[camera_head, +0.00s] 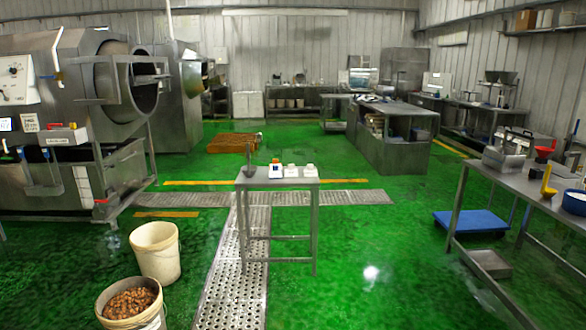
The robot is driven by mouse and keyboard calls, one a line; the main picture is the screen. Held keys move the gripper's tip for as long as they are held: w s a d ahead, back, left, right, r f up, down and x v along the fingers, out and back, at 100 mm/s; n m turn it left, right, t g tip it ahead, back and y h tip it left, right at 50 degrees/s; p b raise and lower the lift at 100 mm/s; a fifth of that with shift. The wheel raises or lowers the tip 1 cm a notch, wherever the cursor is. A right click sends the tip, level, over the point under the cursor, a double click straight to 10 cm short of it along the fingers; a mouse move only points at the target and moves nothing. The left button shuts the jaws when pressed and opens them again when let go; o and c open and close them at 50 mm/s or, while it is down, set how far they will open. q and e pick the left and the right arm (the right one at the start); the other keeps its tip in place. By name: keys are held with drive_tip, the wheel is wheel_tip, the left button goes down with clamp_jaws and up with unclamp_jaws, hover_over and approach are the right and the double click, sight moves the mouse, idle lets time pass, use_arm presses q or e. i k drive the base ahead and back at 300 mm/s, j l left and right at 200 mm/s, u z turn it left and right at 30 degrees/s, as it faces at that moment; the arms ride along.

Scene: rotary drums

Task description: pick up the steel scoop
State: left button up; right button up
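A dark grey metal object that looks like the steel scoop (249,171) is at the left end of the small metal table (280,183). A thin handle seems to stick up from it; its exact shape is too small to tell. Neither of my grippers shows in the head view.
Several small white containers (291,171) stand right of the scoop. A perforated floor grate (232,290) runs by the table. An empty white bucket (157,252) and a bucket of brown pieces (131,303) stand front left. A long metal table (500,185) is right.

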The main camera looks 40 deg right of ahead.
sight(249, 170)
drive_tip(key=z, duration=1.1)
drive_tip(key=u, duration=2.7)
drive_tip(key=z, duration=2.05)
drive_tip(key=i+l, duration=0.2)
drive_tip(key=i, duration=0.3)
drive_tip(key=z, duration=0.05)
